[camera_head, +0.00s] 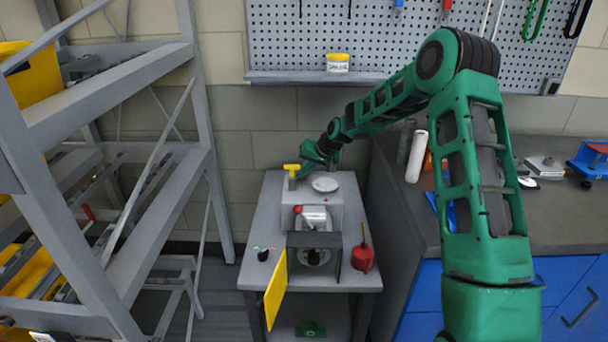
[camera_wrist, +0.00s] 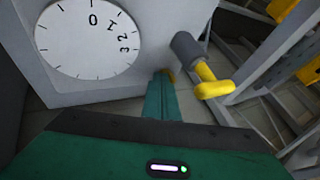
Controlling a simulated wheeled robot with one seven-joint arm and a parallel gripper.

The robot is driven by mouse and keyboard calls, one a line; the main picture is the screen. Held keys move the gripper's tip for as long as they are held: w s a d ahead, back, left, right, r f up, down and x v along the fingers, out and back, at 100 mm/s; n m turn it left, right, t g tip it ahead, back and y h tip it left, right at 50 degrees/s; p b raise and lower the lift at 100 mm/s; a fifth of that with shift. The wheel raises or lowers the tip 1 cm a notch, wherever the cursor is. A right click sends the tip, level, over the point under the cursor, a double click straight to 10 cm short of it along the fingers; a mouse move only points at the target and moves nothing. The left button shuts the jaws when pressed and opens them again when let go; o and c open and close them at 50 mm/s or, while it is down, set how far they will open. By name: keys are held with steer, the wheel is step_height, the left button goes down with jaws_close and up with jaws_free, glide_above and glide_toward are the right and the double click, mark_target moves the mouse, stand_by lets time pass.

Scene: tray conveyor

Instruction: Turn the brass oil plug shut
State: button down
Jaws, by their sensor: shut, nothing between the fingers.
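A small brass-coloured part (camera_wrist: 171,75), which looks like the oil plug, shows beside my fingertips at the lower edge of the grey machine housing. Most of it is hidden by the green fingers, and its turn cannot be judged. My gripper (camera_wrist: 161,82) is shut and empty, its tips close to that part; I cannot tell if they touch. In the head view my gripper (camera_head: 322,160) is at the far side of the machine (camera_head: 335,210), partly hidden. The plug cannot be made out there.
A yellow-handled tap (camera_wrist: 213,88) sticks out right of my fingers. A white dial (camera_wrist: 88,38) is to the left. The red oil can (camera_head: 362,255), black cup (camera_head: 263,255) and yellow panel (camera_head: 276,290) are nearer. A grey rack (camera_head: 185,170) stands left; a workbench (camera_head: 400,200) stands right.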

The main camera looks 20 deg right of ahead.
steer(key=shift+s+a, duration=0.25)
steer(key=shift+a, duration=0.25)
steer(key=shift+w+d, duration=0.1)
steer(key=shift+d, duration=0.05)
